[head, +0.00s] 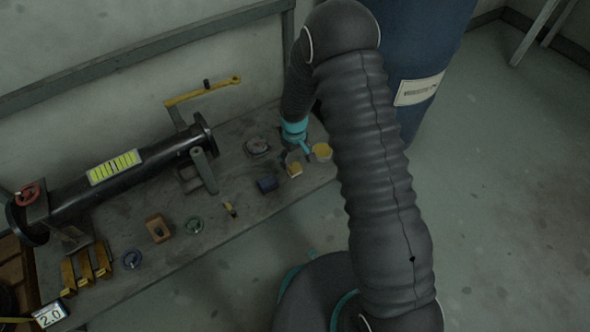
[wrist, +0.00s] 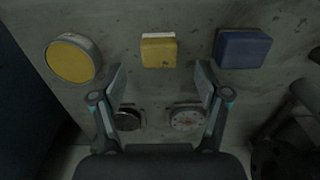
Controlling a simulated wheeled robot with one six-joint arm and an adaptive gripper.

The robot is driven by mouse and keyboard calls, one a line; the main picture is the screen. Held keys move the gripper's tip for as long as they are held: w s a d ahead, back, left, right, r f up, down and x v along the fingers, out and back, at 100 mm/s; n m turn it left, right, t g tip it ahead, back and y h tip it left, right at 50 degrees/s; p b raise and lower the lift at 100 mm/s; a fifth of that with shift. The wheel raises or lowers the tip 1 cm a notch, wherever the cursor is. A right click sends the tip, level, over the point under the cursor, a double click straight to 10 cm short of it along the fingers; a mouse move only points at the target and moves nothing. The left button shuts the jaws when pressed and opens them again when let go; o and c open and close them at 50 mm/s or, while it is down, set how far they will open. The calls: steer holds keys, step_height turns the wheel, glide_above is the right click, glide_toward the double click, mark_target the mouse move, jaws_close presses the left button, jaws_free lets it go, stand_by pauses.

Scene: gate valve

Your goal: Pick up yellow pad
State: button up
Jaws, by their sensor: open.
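The yellow pad (wrist: 158,52), a small block with a pale edge, lies on the grey bench top. In the wrist view it is at top centre, just beyond and between my fingertips. In the head view the yellow pad (head: 294,169) shows near the bench's right end, partly behind my gripper. My gripper (wrist: 161,76) is open with nothing between its fingers. In the head view my gripper (head: 298,154) is above the bench close to the pad; I cannot tell the exact height gap.
A round yellow-topped tin (wrist: 73,58) is left of the pad and a dark blue block (wrist: 242,48) is right of it. Two round gauges (wrist: 186,118) lie under my fingers. A black pipe with a yellow lever (head: 205,92) is along the wall. A blue drum (head: 425,50) stands beyond the bench.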

mark_target(295, 166)
steer(key=shift+w+f+b, duration=0.15)
steer(key=shift+f+b, duration=0.3)
steer(key=shift+f, duration=2.55)
steer(key=c, duration=1.3)
